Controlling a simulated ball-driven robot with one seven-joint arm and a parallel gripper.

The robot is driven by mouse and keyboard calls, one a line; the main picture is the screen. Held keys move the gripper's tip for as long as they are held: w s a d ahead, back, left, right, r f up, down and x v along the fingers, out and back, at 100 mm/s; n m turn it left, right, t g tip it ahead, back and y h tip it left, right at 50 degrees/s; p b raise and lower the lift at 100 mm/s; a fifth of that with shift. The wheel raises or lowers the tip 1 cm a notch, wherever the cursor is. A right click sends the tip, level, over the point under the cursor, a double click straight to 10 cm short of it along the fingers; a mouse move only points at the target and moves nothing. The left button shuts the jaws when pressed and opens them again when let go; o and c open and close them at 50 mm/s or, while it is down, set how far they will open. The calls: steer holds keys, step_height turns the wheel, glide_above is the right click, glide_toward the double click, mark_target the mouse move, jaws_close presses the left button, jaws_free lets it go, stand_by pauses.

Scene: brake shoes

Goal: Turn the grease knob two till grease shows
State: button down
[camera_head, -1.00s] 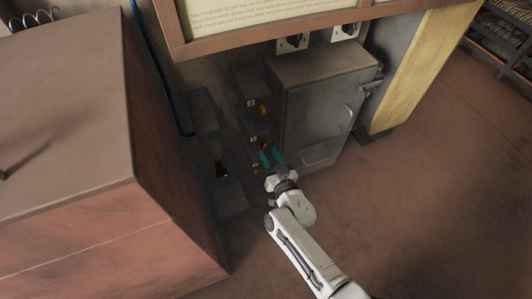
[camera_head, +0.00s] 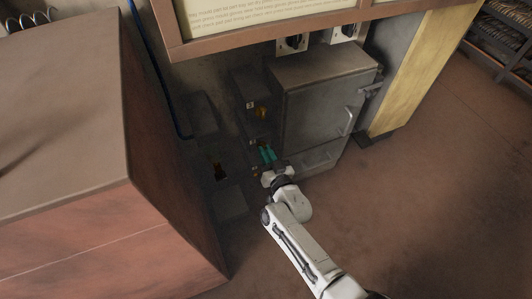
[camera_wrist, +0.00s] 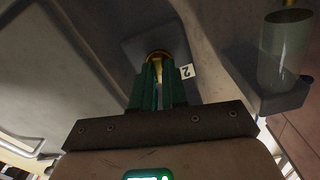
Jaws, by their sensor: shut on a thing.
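The brass grease knob two (camera_wrist: 157,57) sits in a dark panel, beside a white label with a 2 (camera_wrist: 187,71), in the wrist view. My gripper (camera_wrist: 158,74) has green fingers that are shut on this knob from below in that view. The fingers hide much of the knob. In the head view my gripper (camera_head: 267,154) is at the dark housing left of the grey cabinet, and the held knob is mostly hidden. I cannot make out any grease.
The grey cabinet (camera_head: 320,112) stands just right of my gripper. Another amber knob (camera_head: 261,113) is higher on the housing. A translucent cup (camera_wrist: 285,48) sits at upper right in the wrist view. A big brown block (camera_head: 170,190) is at left; floor at right is clear.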

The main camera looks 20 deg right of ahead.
steer(key=shift+m, duration=0.4)
steer(key=shift+d+f+m+b, duration=0.1)
steer(key=shift+m+b, duration=1.05)
steer(key=shift+m, duration=2.35)
steer(key=shift+f+m+b, duration=0.1)
steer(key=shift+m+b, duration=1.05)
steer(key=shift+m, duration=2.35)
steer(key=c, duration=1.2)
jaws_free()
steer(key=shift+r, duration=0.1)
steer(key=shift+o, duration=0.2)
steer(key=s+p, duration=0.1)
steer(key=s, duration=0.9)
steer(key=shift+s+p, duration=0.4)
